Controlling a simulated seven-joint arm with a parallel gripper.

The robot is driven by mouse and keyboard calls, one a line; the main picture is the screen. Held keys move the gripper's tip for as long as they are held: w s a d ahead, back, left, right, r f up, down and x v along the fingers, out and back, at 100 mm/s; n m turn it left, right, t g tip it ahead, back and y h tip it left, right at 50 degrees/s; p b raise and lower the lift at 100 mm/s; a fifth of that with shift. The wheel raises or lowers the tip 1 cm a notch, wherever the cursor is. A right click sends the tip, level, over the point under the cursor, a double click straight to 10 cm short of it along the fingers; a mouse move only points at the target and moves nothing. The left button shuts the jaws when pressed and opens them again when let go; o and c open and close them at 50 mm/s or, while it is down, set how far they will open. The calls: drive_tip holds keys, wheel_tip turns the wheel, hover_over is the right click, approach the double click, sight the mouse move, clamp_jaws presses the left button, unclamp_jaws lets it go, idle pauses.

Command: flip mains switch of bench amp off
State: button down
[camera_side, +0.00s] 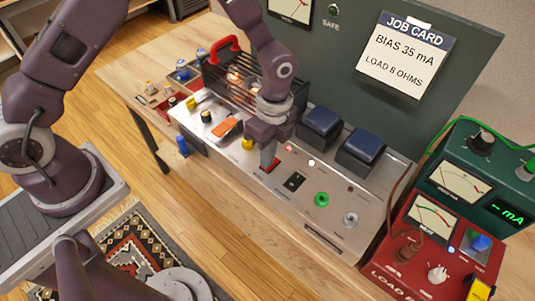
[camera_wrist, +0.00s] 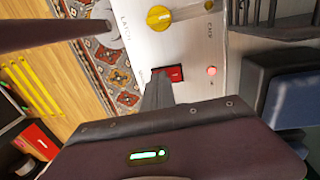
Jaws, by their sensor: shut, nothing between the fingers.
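The bench amp's metal panel (camera_side: 335,218) fills the middle of the side view. A red rocker switch (camera_side: 272,168) sits in a dark frame on it; it also shows in the wrist view (camera_wrist: 175,73). I cannot read a mains label on it, nor tell which way it is tipped. My gripper (camera_side: 268,160) is shut and empty, pointing down at this switch. In the wrist view my fingertips (camera_wrist: 158,76) are right beside the switch's left edge and partly overlap it. Whether they touch it I cannot tell.
A yellow knob (camera_side: 247,143) and a small red lamp (camera_side: 289,149) are close by. Blue-topped transformers (camera_side: 321,123), glowing tubes behind a cage (camera_side: 212,84) and a red load box (camera_side: 425,250) surround the panel.

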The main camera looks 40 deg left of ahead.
drive_tip(key=shift+s+f, duration=0.3)
drive_tip(key=shift+f, duration=0.05)
drive_tip(key=shift+w, duration=0.1)
drive_tip(key=shift+w+a+r, duration=0.15)
drive_tip(key=shift+w, duration=0.8)
drive_tip(key=shift+w+r, duration=0.1)
drive_tip(key=shift+r, duration=0.15)
wheel_tip(320, 180, up, 14)
drive_tip(key=shift+w+f, duration=0.15)
drive_tip(key=shift+w, duration=0.1)
drive_tip(key=shift+d, duration=0.2)
